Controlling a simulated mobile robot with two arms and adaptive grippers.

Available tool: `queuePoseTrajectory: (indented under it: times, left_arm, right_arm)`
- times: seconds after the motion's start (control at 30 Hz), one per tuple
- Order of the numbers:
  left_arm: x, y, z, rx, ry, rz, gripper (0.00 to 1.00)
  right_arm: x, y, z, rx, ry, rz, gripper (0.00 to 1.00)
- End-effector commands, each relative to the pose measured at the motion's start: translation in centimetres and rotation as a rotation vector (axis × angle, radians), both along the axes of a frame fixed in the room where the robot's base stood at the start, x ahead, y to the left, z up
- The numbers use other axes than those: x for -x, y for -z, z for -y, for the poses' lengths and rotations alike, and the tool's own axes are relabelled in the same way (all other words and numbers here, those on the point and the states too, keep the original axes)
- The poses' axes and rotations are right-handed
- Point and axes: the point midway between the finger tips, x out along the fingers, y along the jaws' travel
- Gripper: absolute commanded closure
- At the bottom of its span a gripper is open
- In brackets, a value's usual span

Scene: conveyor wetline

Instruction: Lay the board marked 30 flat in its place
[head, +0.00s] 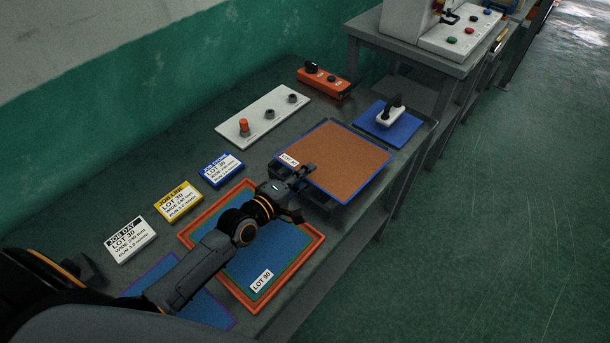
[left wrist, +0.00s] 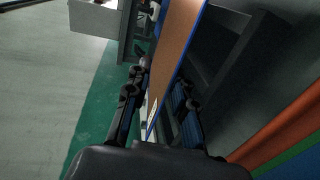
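A brown board (head: 340,158) with a blue edge lies over a dark support (head: 342,212) right of centre. Its small white label (head: 289,159) is hard to read. My left gripper (head: 304,194) is at the board's near left edge, one finger over the top and the other lower. In the left wrist view the board (left wrist: 176,45) runs between the spread fingers (left wrist: 160,88), with gaps visible, so the gripper looks open. An orange frame (head: 314,240) holds a blue board (head: 262,258) with a green edge, labelled LOT 90, partly hidden by my left arm. My right gripper is not in view.
Job cards in white (head: 130,240), yellow (head: 178,201) and blue (head: 222,169) lie along the wall. A control plate (head: 263,117) and orange switch box (head: 323,82) stand behind. A handled tool sits on a blue pad (head: 402,129). Another blue board (head: 205,312) lies front left.

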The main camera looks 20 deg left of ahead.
Motion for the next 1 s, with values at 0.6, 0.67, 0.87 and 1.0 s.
queuePoseTrajectory:
  times: [0.6,0.67,0.87,1.0]
  left_arm:
    - [2.2,-0.5,-0.8,-0.001,0.000,-0.001,0.77]
    - [2.5,-0.6,-0.9,-0.001,0.000,-0.002,0.77]
    - [3.6,-0.7,-1.3,-0.002,0.000,-0.002,0.77]
    - [4.4,-0.9,-1.6,-0.003,0.000,-0.001,0.77]
  right_arm:
    - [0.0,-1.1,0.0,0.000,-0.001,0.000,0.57]
    - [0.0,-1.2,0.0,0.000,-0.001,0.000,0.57]
    - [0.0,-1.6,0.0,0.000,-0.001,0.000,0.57]
    - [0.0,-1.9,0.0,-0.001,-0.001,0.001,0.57]
